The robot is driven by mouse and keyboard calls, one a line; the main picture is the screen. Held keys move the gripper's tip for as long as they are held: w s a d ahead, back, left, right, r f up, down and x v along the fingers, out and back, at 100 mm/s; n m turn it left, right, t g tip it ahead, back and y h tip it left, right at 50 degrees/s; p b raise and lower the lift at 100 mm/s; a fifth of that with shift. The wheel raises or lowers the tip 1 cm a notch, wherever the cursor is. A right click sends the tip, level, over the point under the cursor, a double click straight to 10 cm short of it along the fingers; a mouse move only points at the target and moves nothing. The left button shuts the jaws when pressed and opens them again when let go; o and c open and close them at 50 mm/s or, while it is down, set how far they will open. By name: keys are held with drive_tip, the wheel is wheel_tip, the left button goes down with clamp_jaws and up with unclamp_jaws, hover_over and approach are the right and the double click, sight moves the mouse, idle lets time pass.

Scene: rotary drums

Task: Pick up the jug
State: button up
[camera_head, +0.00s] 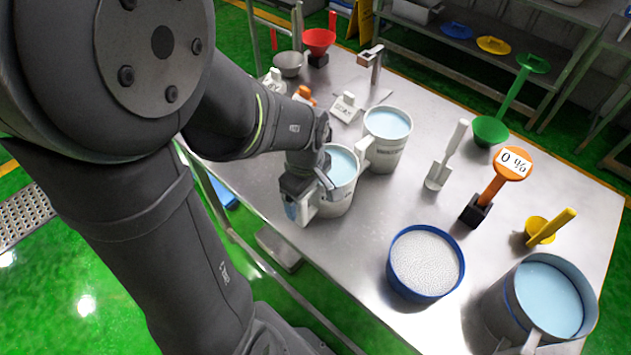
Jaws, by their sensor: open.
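A white jug (347,197) holding pale blue liquid stands upright near the table's left edge. A second white jug (384,153) with the same pale blue content stands just behind it to the right, its handle facing the first jug. A larger grey jug (505,312) with blue liquid stands at the front right corner. My gripper (297,208) is open at the left side of the first white jug, around or right beside its handle. The wrist covers part of that handle, so I cannot tell if the fingers touch it.
Bare table lies right of the nearer white jug.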

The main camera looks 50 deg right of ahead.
clamp_jaws()
idle(0.4)
drive_tip(key=shift+r, duration=0.15)
